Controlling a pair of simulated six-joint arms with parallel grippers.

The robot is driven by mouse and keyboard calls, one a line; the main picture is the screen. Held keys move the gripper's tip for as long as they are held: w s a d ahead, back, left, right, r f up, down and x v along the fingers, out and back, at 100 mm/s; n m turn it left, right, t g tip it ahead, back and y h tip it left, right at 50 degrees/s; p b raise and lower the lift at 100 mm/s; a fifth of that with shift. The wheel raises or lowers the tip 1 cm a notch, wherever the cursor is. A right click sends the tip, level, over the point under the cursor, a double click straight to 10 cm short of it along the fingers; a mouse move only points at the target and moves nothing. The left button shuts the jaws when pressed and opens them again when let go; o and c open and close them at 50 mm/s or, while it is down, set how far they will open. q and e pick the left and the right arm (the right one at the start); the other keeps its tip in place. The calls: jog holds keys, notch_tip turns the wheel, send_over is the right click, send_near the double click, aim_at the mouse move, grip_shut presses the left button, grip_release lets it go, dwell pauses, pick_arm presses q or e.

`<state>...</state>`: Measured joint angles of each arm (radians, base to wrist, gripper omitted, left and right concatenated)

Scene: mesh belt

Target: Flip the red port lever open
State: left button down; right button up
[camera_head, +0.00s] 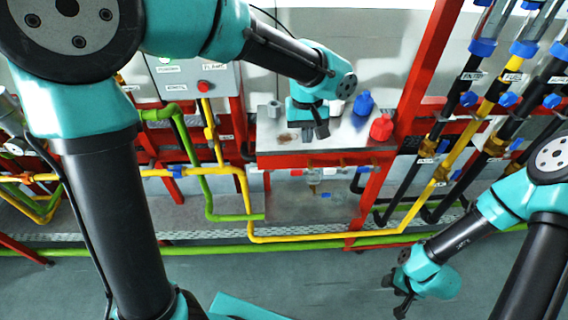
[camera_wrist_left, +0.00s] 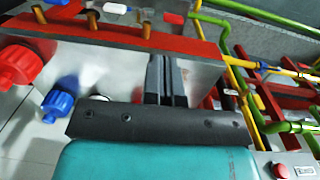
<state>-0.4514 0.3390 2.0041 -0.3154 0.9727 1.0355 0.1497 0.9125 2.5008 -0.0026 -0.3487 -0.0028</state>
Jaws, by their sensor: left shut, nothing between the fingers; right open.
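A metal work surface (camera_head: 345,135) with a red front frame stands in the middle of the head view. A red knob-like piece (camera_head: 382,127) sits near its right end and shows at the left edge of the left wrist view (camera_wrist_left: 18,65). I cannot make out which part is the red port lever or how it stands. My left gripper (camera_head: 321,132) is shut and empty, pointing down over the surface, left of and apart from the red piece. Its fingers show together in the left wrist view (camera_wrist_left: 166,80). My right gripper (camera_head: 401,300) is open and empty, low at the right, over the floor.
A blue piece (camera_head: 364,104) stands behind the red one. Its white neighbour is partly hidden by my left gripper. Brass pegs (camera_wrist_left: 147,32) line the red front frame. Yellow and green pipes run below and left. Black pipes with blue fittings (camera_head: 482,47) rise at the right.

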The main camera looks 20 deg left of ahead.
aim_at(300, 170)
pick_arm(q)
jog(key=shift+w+a+r+y, duration=0.15)
jog(key=shift+a+r+y, duration=0.15)
jog(key=shift+a+r, duration=0.55)
jog(key=shift+d, duration=0.15)
notch_tip(300, 170, down, 14)
dwell(0.6)
